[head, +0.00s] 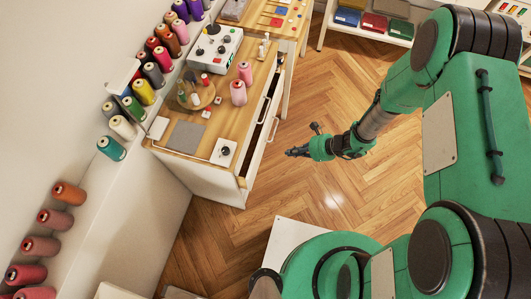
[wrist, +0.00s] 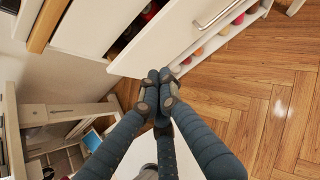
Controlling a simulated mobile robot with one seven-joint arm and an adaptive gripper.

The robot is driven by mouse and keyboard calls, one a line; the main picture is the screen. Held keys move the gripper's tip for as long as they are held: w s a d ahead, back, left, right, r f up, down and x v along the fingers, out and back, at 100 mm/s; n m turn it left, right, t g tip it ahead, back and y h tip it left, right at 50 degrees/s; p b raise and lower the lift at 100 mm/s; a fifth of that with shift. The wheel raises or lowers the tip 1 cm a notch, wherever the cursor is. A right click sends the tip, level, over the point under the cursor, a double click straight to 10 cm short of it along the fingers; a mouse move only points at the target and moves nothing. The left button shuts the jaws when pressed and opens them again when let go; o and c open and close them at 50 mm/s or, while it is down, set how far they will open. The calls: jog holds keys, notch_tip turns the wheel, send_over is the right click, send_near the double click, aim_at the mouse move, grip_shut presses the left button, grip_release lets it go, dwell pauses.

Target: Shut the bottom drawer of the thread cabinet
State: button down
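The thread cabinet (head: 206,175) is white with a wooden top and stands left of centre in the head view. Its drawers face right, and some stand open. In the wrist view, a white drawer front with a metal handle (wrist: 213,15) has a dark gap behind it. Below it, a lower drawer (wrist: 226,45) stands out with several coloured spools inside; it looks like the bottom drawer, though its full extent is hidden. My gripper (head: 292,152) is right of the cabinet, apart from it in the head view. In the wrist view its fingers (wrist: 158,78) are together, with nothing visible between them.
Spools, a control box (head: 214,47) and a round wooden tray (head: 196,96) sit on the cabinet top. A shelf with coloured boxes (head: 373,22) stands at the back. Open wooden floor (head: 320,110) lies right of the cabinet. A wooden-framed unit (wrist: 45,115) is at left in the wrist view.

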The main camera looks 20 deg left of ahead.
jog(key=shift+s, duration=0.5)
jog(key=shift+f, duration=0.15)
jog(key=a+r+b+x, duration=0.2)
jog(key=b+x, duration=0.1)
jog(key=x, duration=0.9)
jog(key=shift+a+f, duration=0.2)
jog(key=shift+a, duration=0.05)
